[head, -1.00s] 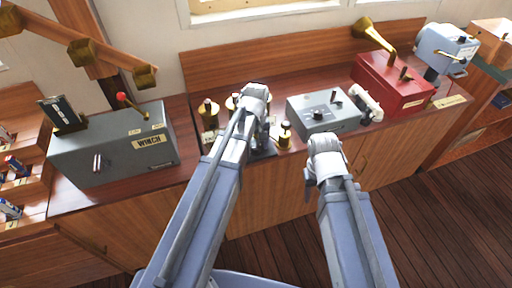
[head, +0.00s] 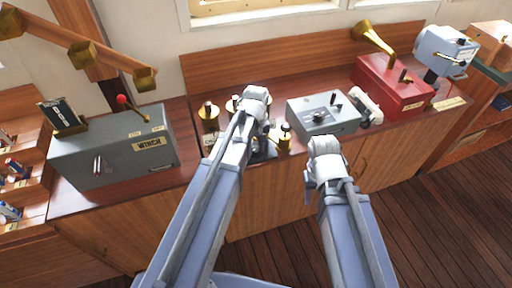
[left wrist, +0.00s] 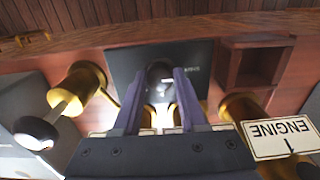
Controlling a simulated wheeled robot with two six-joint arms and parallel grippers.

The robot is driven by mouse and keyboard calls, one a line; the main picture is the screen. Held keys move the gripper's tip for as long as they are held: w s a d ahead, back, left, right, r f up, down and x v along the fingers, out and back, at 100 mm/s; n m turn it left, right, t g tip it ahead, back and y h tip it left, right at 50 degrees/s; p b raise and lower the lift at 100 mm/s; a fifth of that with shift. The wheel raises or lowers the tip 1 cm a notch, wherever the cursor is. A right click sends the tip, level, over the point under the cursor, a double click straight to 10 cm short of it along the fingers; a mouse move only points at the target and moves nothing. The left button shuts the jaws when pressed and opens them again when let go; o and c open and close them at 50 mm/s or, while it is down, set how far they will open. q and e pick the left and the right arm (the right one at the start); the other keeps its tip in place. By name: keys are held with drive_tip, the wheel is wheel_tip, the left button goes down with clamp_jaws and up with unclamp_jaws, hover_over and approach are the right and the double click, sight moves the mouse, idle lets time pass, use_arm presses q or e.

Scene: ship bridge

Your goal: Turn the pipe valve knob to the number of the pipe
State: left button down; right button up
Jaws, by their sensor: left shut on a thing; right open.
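A dark round knob (left wrist: 160,78) sits on a dark panel (left wrist: 200,62) in the left wrist view. My left gripper (left wrist: 158,88) is shut on this knob, one finger on each side. Its number marks cannot be read. Brass pipe fittings stand on both sides, a left one (left wrist: 82,84) and a right one (left wrist: 243,105). A label reading ENGINE 1 (left wrist: 281,138) appears upside down by the right one. In the head view my left arm covers the knob. My right gripper (head: 327,160) hangs before the counter, apart from everything; its fingers are mostly hidden.
A grey box with knobs (head: 322,116) and a red box with a brass horn (head: 392,88) stand right of the fittings. A grey winch box (head: 112,148) with a red-tipped lever stands at left. The wooden floor (head: 455,205) at right is clear.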

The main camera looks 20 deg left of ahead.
use_arm(q)
drive_tip(key=shift+m, duration=0.3)
drive_tip(key=m, duration=0.3)
drive_tip(key=shift+m, duration=2.5)
drive_tip(key=shift+c, duration=2.2)
unclamp_jaws()
